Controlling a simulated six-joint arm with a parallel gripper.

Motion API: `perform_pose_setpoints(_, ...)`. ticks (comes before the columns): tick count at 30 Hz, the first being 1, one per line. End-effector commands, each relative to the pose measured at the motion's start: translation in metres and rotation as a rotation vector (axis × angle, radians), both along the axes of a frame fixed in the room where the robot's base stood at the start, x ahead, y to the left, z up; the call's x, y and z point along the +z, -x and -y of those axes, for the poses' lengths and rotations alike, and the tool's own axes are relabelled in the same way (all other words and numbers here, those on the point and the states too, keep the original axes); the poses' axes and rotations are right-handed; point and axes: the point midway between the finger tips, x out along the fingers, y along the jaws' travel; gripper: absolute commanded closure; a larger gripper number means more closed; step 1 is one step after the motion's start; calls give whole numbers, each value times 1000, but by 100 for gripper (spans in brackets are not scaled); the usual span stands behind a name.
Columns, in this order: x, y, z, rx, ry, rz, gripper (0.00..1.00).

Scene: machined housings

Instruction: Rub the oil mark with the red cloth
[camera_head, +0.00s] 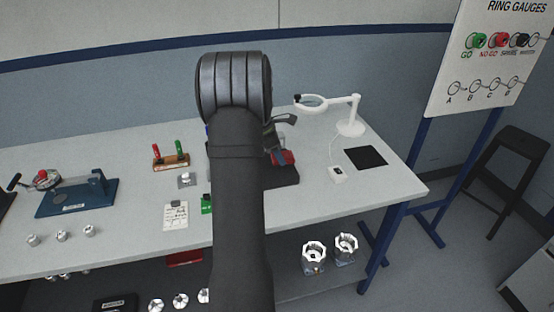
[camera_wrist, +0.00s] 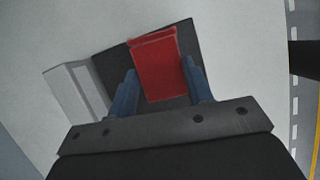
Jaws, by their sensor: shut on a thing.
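In the wrist view my gripper (camera_wrist: 159,67) has its two blue fingers on either side of a red cloth (camera_wrist: 155,84). It is shut on the cloth, which shows as a flat red block between the fingers. Behind the cloth lies a dark flat square (camera_wrist: 112,61) on the pale tabletop. In the head view my arm covers much of the middle of the table, and a small red patch (camera_head: 284,157) shows just right of it. I cannot make out an oil mark in either view.
A white box (camera_wrist: 75,90) stands left of the dark square. A red-and-green gauge stand (camera_head: 171,160) and blue fixture (camera_head: 77,197) are left.

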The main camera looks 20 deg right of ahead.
Motion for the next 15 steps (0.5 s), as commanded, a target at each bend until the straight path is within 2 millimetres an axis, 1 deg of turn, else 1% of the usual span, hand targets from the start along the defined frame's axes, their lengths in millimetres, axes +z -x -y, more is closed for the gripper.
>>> perform_pose_setpoints(3, 13, -1, 0, 0, 0, 3, 78)
perform_pose_setpoints(15, 46, -1, 0, 0, 0, 2, 78)
